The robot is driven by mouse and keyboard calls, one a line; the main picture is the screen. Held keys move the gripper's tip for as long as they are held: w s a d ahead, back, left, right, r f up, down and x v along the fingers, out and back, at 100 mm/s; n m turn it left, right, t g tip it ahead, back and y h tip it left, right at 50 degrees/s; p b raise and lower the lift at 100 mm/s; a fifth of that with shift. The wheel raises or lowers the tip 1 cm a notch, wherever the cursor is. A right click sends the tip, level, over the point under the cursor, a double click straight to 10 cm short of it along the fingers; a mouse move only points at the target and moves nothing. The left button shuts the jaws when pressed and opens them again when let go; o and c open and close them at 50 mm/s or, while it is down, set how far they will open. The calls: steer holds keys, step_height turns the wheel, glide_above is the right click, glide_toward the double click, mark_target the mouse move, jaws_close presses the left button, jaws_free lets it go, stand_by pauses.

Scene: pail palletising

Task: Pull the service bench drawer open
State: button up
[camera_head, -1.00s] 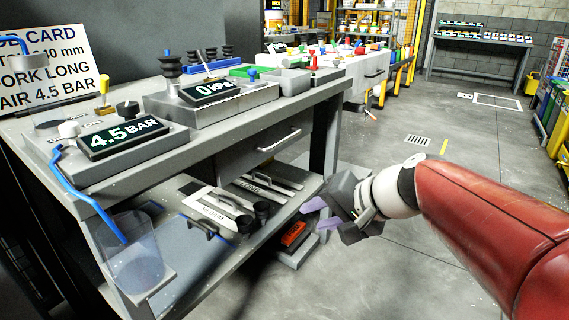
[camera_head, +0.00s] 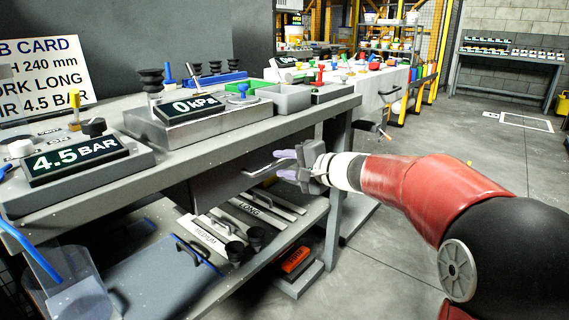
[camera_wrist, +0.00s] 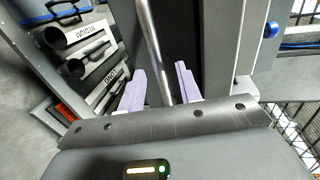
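The service bench (camera_head: 330,102) fills the left of the head view. Its grey drawer (camera_head: 215,190) sits under the top and looks shut. The drawer's bar handle (camera_head: 262,166) is partly hidden by my fingers in the head view. My gripper (camera_head: 285,165) is at the handle's right part, with its pale fingers pointing at the drawer front. In the wrist view my gripper (camera_wrist: 160,88) is open, and the handle bar (camera_wrist: 153,45) runs between the two separated fingers. I cannot tell whether either finger touches the bar.
The lower shelf holds tools marked MEDIUM (camera_head: 208,235) and LONG (camera_head: 258,212). A 4.5 BAR display (camera_head: 75,160) and a 0 kPa display (camera_head: 193,105) stand on the bench top. A bench leg (camera_head: 333,210) is near my gripper. Floor to the right is clear.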

steer(key=shift+w+a, duration=0.1)
steer(key=shift+a, duration=0.05)
steer(key=shift+c, duration=0.4)
jaws_close()
steer(key=f+b+v, duration=0.2)
steer(key=b+v, duration=0.2)
steer(key=v, duration=0.8)
steer(key=d+f+b+v, duration=0.1)
steer(key=f+b+v, duration=0.2)
steer(key=v, duration=1)
steer(key=shift+s+f+b, duration=0.25)
steer(key=shift+s+b, duration=0.15)
steer(key=shift+b, duration=0.55)
